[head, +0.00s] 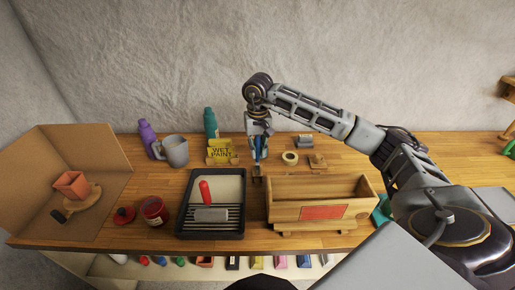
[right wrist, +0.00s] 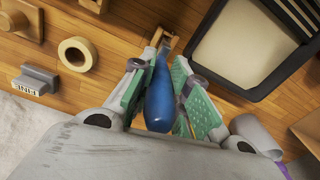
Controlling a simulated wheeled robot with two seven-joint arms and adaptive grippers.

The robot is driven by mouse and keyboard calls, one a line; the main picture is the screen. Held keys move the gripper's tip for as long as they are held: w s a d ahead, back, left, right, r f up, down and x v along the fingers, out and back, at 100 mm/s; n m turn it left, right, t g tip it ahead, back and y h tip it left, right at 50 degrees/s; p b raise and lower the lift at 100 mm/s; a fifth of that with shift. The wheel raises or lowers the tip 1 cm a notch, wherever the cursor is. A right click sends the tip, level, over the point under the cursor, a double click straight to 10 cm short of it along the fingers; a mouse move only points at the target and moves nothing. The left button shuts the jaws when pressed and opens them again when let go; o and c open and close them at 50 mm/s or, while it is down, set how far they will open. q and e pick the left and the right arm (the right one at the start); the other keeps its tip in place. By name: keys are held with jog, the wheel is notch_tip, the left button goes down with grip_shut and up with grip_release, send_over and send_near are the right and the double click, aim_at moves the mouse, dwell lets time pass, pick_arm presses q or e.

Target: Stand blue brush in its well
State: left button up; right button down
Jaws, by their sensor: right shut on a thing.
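My right gripper (head: 257,150) points down behind the gap between the black paint tray and the wooden toolbox. It is shut on the blue brush (head: 259,145). In the right wrist view the green-padded fingers (right wrist: 167,95) close around the brush's blue handle (right wrist: 160,95), which runs away from the camera. A small wooden holder with an opening (right wrist: 172,40), which looks like the well, is at the brush's far end. The brush's lower end overlaps it there; I cannot tell whether it is inside or just above. My left gripper is not in view.
The black paint tray (head: 184,216) with a red-handled roller and the wooden toolbox (head: 350,213) stand close in front. A tape roll (head: 290,157), a grey sanding block (head: 305,140) and a yellow wet-paint sign (head: 221,153) are nearby. A grey mug (head: 175,151) is farther left.

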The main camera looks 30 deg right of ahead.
jog(key=shift+f+b, duration=0.65)
jog(key=shift+f, duration=0.3)
jog(key=c, duration=1.3)
grip_release()
jog(key=shift+r, duration=0.2)
jog(key=shift+s+r, duration=0.1)
jog(key=shift+r, duration=5.7)
jog(key=shift+s+a+f, duration=0.1)
jog(key=shift+a, duration=0.05)
